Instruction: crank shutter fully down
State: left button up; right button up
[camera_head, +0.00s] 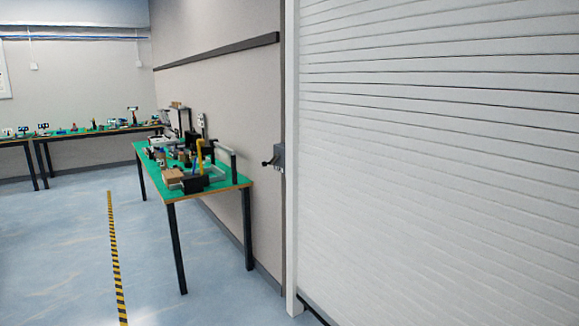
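The roller shutter (440,150) is a large white slatted surface filling the right side of the head view. Its slats run from the top down to near the floor at the visible left edge; the rest of its bottom edge is out of frame. A small grey crank box (279,157) with a dark handle (268,162) is mounted at the left side of the shutter's white frame post (291,200). The handle sticks out to the left. Neither of my grippers shows in the view.
A green-topped table (210,183) with various parts and devices stands along the wall left of the crank. More tables (95,130) stand at the back left. A yellow-black floor stripe (115,260) runs along open blue floor. A dark rail (220,50) crosses the wall.

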aim_at(276, 157)
jog(key=i+j+z, duration=0.25)
jog(key=z, duration=0.15)
jog(key=i+j+z, duration=0.4)
jog(key=k+l, duration=0.05)
jog(key=k, duration=0.05)
